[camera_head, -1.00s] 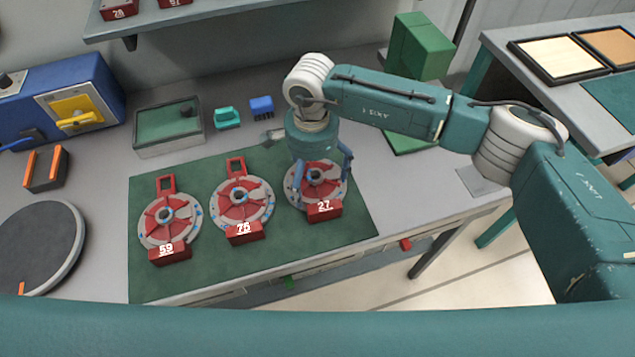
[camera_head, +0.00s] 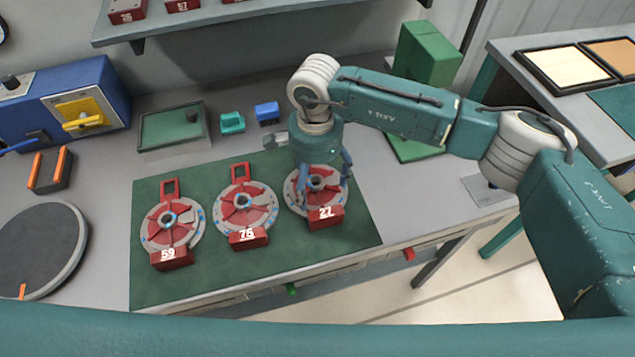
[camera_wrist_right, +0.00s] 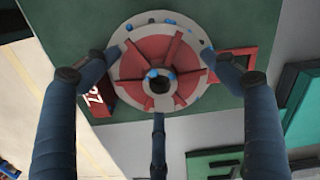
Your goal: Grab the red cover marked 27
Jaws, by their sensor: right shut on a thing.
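The red cover marked 27 (camera_head: 326,217) sits on a round grey disc at the right end of the green mat (camera_head: 240,272). My right gripper (camera_head: 322,192) reaches down from above and is shut on this cover, with its blue fingers around it. In the right wrist view the red cover (camera_wrist_right: 135,55) lies between the fingers, its number block at the left and partly hidden by a finger. Two similar red covers, marked 76 (camera_head: 248,235) and 59 (camera_head: 170,255), lie to its left on the mat. My left gripper is not in view.
A green-topped box (camera_head: 172,128), a teal block (camera_head: 232,122) and a blue block (camera_head: 267,113) stand behind the mat. A dark round plate (camera_head: 40,245) is at the left. A tall green block (camera_head: 428,55) stands at the back right. A shelf (camera_head: 200,18) overhangs the back.

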